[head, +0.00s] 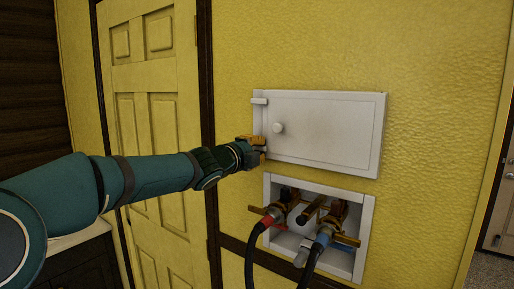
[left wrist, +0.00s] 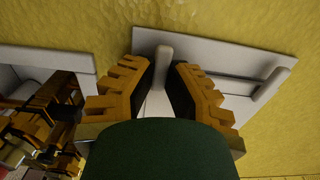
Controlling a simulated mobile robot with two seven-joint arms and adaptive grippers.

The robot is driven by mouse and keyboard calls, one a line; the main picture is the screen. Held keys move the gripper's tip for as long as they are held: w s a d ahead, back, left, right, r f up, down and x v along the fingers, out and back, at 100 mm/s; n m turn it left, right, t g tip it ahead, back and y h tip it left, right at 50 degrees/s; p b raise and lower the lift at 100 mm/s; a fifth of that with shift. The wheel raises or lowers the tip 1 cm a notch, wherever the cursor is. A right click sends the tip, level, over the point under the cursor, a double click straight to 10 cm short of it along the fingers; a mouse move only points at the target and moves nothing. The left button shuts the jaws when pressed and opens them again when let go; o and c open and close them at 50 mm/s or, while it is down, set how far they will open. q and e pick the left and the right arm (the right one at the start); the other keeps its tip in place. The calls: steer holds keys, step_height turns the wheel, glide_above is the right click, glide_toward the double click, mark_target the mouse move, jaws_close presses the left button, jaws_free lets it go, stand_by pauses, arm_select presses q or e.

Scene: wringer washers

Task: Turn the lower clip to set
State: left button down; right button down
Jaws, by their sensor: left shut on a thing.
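A white wall cabinet door (head: 325,130) with a round knob (head: 278,128) is closed on the yellow wall. The upper clip (head: 259,101) lies level across the frame's left edge. My left gripper (head: 260,147) is at the lower left of the door, where it covers the lower clip in the head view. In the left wrist view, the lower clip (left wrist: 163,62) is a slim white bar between the two orange-padded fingers of the gripper (left wrist: 160,78). The fingers are closed in on it from both sides. My right gripper is not in view.
Below the door is an open white recessed box (head: 365,225) with brass valves, a red-collared hose (head: 262,228) and a blue-collared hose (head: 320,240). It also shows at the left of the wrist view (left wrist: 70,58). A yellow panelled door (head: 150,110) stands left.

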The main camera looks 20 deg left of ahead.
arm_select(q)
steer(key=shift+r, duration=0.15)
stand_by(0.3)
steer(key=c, duration=1.2)
jaws_free()
steer(key=shift+c, duration=0.2)
steer(key=v, duration=1.2)
steer(key=shift+w, duration=0.1)
